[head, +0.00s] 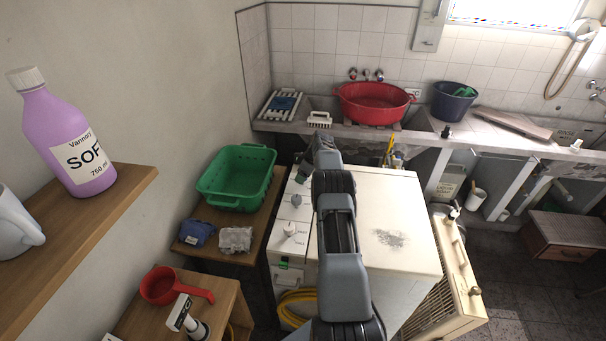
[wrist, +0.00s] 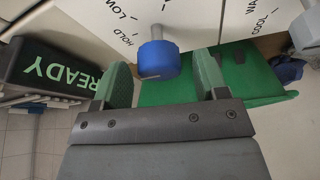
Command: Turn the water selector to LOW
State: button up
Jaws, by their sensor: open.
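In the wrist view a round blue knob (wrist: 158,60) on a grey stem stands out from the white control panel (wrist: 185,18). The words LOW and HOLD are printed beside it on the left. Which mark it points to cannot be told. My gripper (wrist: 163,70) is open. Its green fingers are on either side of the knob, with gaps, and the knob is apart from both. In the head view my arm reaches over the white washing machine (head: 395,225) and hides most of the gripper and this knob. Pale knobs (head: 290,229) show on the panel's near part.
A green basket (head: 236,177) stands on a wooden stand left of the machine. A red basin (head: 373,103) and dark bucket (head: 453,101) stand on the back counter. A black READY sign (wrist: 50,65) shows in the wrist view.

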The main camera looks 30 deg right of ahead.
jog(key=shift+c, duration=0.2)
jog(key=c, duration=0.9)
jog(key=shift+f+b, duration=0.1)
jog(key=shift+b, duration=0.25)
jog(key=shift+f+m+b, duration=0.1)
jog(key=shift+m+b, duration=0.6)
jog(key=shift+b, duration=0.1)
jog(key=m+h+b, duration=0.1)
jog(key=m+b, duration=0.1)
jog(key=shift+m+t+b, duration=0.3)
jog(key=m+h+b, duration=0.1)
jog(key=m, duration=0.1)
jog(key=shift+a+m, duration=0.1)
jog(key=shift+m, duration=0.2)
jog(key=shift+r+m+h+b, duration=0.2)
jog(key=shift+m+h+b, duration=0.6)
jog(key=shift+m, duration=1.4)
